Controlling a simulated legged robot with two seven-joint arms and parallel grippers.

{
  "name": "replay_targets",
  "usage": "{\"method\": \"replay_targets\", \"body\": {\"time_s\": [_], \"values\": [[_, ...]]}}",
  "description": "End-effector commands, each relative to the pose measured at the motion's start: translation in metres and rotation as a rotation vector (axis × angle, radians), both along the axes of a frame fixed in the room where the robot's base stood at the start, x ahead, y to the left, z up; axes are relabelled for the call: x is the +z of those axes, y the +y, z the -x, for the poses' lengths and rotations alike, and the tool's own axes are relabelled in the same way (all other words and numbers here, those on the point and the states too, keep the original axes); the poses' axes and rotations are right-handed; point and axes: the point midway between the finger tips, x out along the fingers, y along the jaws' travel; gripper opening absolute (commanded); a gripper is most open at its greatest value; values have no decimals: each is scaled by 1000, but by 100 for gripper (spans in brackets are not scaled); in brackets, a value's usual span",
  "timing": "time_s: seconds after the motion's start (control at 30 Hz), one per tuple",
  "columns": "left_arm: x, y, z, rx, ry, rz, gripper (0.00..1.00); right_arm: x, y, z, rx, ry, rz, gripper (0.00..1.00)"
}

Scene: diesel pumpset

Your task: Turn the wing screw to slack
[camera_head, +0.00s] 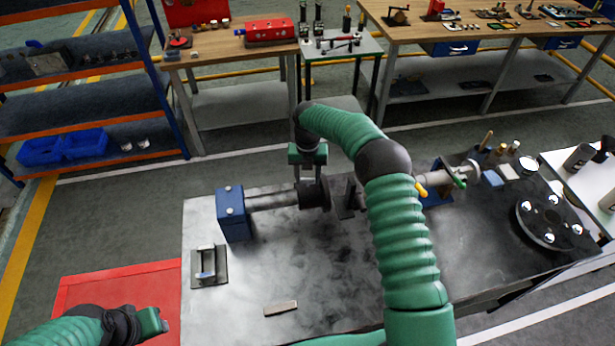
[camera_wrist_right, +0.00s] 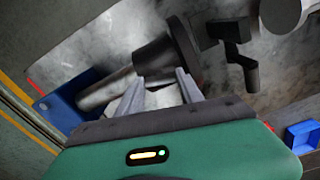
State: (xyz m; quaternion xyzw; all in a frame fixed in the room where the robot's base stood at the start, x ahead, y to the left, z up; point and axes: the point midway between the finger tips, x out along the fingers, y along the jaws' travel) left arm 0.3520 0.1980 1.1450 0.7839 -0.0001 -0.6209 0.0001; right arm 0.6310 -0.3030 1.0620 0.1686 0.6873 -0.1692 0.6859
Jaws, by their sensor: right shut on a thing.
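My right gripper (camera_head: 308,175) reaches down to the dark round collar (camera_head: 316,194) on the grey shaft (camera_head: 270,200) of the bench rig. It also shows in the right wrist view (camera_wrist_right: 160,85), with its two fingers apart around a pale thing (camera_wrist_right: 160,98) beside the collar. The gripper is shut on this thing, which looks to be the wing screw; its wings are mostly hidden by the fingers. My left gripper (camera_head: 152,322) is low at the left over the red mat, away from the rig; its jaws are too small to read.
A blue block (camera_head: 233,215) bears the shaft's left end. A dark cradle (camera_head: 209,266) and a small flat bar (camera_head: 281,308) lie on the metal bench top (camera_head: 240,290). A flange disc (camera_head: 549,222) lies at the right. The red mat (camera_head: 110,285) is bare.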

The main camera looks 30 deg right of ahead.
Motion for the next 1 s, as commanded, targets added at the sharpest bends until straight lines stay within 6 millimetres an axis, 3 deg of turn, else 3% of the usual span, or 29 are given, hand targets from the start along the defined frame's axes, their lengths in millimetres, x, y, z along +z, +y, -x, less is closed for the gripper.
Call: {"method": "replay_targets", "body": {"time_s": [0.17, 0.2, 0.37, 0.73, 0.87, 1.0], "values": [[1, 0, 0, 0, 0, 0, 36, 5, -3, -5, -3, -19, 5, 3], [1, 0, 0, 0, 0, 0, 36, 5, -3, -5, -3, -18, 5, 46], [0, 0, 0, 0, 0, 0, 36, 3, -2, -3, -3, -12, 3, 65], [-3, 0, 0, 0, 0, 0, 36, 8, -1, -2, -3, -8, 1, 65], [-12, 0, 0, 0, 0, 0, 36, 31, -1, -2, -3, -10, 2, 65], [-21, 0, 0, 0, 0, 0, 36, 72, -1, -4, -3, -12, 2, 65]]}}
